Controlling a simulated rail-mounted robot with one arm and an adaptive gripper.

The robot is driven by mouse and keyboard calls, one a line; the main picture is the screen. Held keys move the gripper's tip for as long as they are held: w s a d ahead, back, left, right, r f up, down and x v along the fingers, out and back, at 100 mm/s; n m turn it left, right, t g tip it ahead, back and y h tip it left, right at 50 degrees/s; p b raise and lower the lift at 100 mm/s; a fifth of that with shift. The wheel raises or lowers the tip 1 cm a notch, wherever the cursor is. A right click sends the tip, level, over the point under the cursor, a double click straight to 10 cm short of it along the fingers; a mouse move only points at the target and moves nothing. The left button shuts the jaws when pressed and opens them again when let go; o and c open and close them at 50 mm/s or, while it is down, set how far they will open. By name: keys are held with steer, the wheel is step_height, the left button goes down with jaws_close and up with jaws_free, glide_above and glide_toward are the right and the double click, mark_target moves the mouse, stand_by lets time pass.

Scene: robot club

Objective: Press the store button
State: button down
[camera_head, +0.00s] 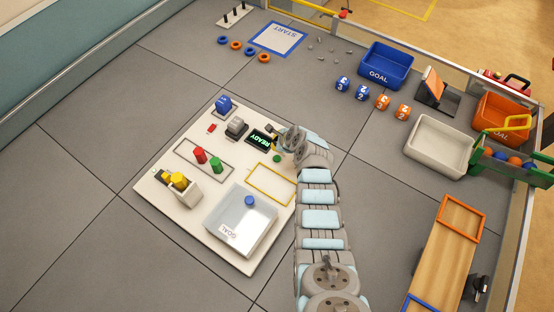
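A cream panel (150,193) lies on the grey floor at the centre. A dark display (261,139) with green letters reading READY sits near its upper right edge. A small green button (277,158) is just below the display. I cannot read a "store" label on any button. My gripper (287,143) is over the panel's right edge, beside the display and close to the green button. I cannot tell whether it touches anything or whether its fingers are apart. The arm hides part of the panel's right edge.
The panel also bears a red peg (200,155), a green peg (216,164), a yellow-topped block (180,181), a grey device (236,128) and a clear GOAL box (240,222) with a blue piece. Bins, including a blue one (386,66), stand upper right. Floor left is clear.

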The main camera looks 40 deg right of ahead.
steer(key=b, duration=0.6)
glide_toward(273, 153)
steer(key=shift+w+r+x, duration=0.1)
steer(key=shift+w+x, duration=0.05)
steer(key=shift+x, duration=0.7)
steer(key=shift+w+r+x, duration=0.1)
steer(key=shift+x, duration=0.75)
steer(key=shift+w+r+x, duration=0.1)
steer(key=shift+w+x, duration=0.05)
steer(key=shift+x, duration=0.7)
steer(key=shift+f, duration=0.2)
steer(key=shift+f, duration=0.25)
steer(key=shift+f+b, duration=0.35)
steer(key=shift+f, duration=0.1)
steer(key=shift+r, duration=0.15)
steer(key=shift+r+p, duration=0.75)
steer(key=shift+p, duration=0.2)
step_height(273, 153, up, 5)
steer(key=p, duration=0.5)
steer(key=shift+r, duration=0.1)
